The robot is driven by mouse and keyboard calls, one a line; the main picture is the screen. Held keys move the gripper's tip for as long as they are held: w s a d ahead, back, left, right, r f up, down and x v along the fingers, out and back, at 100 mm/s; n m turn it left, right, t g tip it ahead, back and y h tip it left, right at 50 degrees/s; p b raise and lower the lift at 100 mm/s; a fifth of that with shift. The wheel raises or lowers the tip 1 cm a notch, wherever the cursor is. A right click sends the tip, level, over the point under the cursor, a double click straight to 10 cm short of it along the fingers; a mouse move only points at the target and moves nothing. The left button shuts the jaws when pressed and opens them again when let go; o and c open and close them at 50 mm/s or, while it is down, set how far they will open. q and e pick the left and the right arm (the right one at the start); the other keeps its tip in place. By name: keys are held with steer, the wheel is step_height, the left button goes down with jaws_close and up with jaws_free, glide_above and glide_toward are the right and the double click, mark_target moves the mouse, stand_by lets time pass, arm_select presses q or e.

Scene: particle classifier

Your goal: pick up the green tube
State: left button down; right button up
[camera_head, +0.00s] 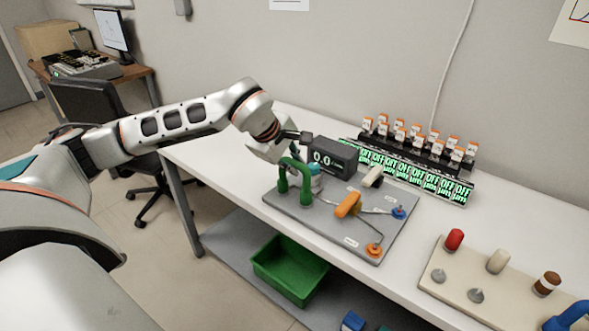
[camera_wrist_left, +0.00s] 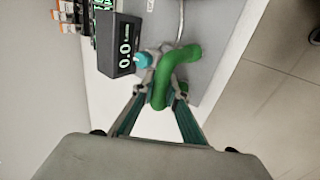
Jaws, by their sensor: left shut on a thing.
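The green tube (camera_head: 304,180) is a bent arch at the left side of the grey board (camera_head: 335,235), which lies on the white table. Its legs come down to the board; I cannot tell whether they touch it. It also shows in the left wrist view (camera_wrist_left: 182,60), between my fingers. My left gripper (camera_wrist_left: 160,97) is shut on the green tube, reaching in from behind and the left in the head view, where its fingers are partly hidden. My right gripper is not in view.
A black display box (camera_head: 332,157) reading 0.0 stands close to the gripper. The board also carries an orange handle (camera_head: 348,204) and a blue fitting (camera_head: 399,212). Several orange-capped vials (camera_head: 415,131) stand behind. A beige board (camera_head: 490,285) with pegs lies at right; a green bin (camera_head: 290,270) is below.

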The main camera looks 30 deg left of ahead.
arm_select(q)
step_height(320, 180, up, 20)
steer(key=p, duration=0.3)
stand_by(0.4)
steer(key=shift+r+p, duration=2.2)
steer(key=shift+p, duration=0.4)
step_height(320, 180, up, 3)
steer(key=p, duration=0.3)
